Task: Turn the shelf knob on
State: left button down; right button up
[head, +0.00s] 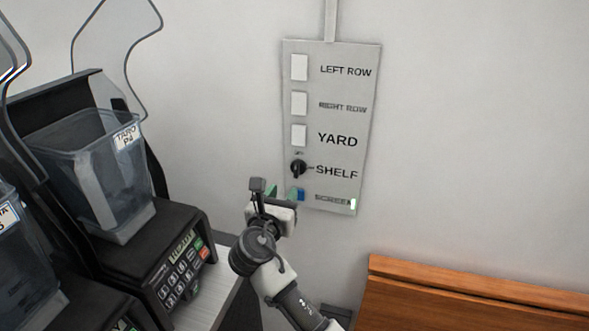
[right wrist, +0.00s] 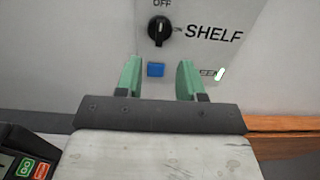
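The shelf knob (head: 298,168) is a round black knob on a grey wall panel (head: 366,120), left of the word SHELF. In the right wrist view the black knob (right wrist: 159,30) has a light pointer line, and OFF is printed above it. My right gripper (head: 282,193) is just below the knob in the head view. In the right wrist view its green fingers (right wrist: 161,78) are apart with nothing between them, and the knob is beyond them, higher in the picture. I cannot see my left gripper.
A blue button (right wrist: 155,70) sits below the knob, by the partly hidden SCREEN label. White switches (head: 299,104) are above the knob. A wooden surface (head: 450,290) is at lower right.

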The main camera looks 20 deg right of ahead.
aim_at(296, 171)
jog(key=p+x, duration=0.2)
jog(key=x, duration=0.6)
jog(key=shift+w+d, duration=0.25)
jog(key=shift+w, duration=0.05)
jog(key=shift+w+d, duration=0.2)
jog(key=shift+w, duration=0.1)
grip_shut()
